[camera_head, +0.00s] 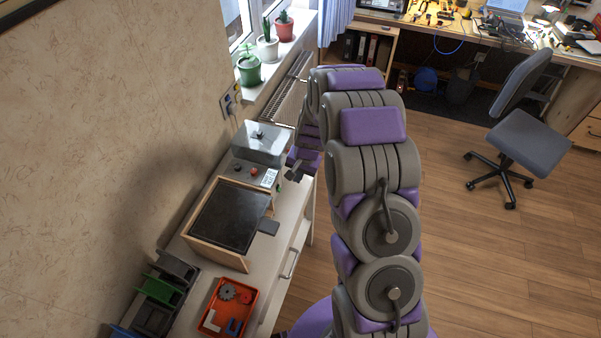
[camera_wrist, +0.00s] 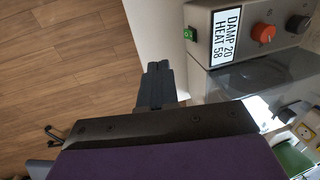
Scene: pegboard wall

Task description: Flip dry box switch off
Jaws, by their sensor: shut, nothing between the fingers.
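The dry box (camera_head: 262,150) is a grey unit with a clear lid, standing on the white bench. In the wrist view its front panel (camera_wrist: 243,60) shows at the upper right, turned sideways. The panel carries a display reading DAMP 20, HEAT 58, an orange-red knob (camera_wrist: 263,32) and a black knob (camera_wrist: 297,23). The small green switch (camera_wrist: 190,34) sits at the panel's end beside the display; it also shows in the head view (camera_head: 279,187). My gripper (camera_wrist: 157,68) is shut and empty, apart from the switch. In the head view my gripper (camera_head: 291,174) is right of the panel.
A framed black plate (camera_head: 229,217) stands on the bench in front of the box. An orange tray (camera_head: 208,328) with small parts lies nearer. Potted plants (camera_head: 267,48) line the window sill. Open wooden floor (camera_head: 470,270) lies right of my arm; an office chair (camera_head: 530,145) stands beyond.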

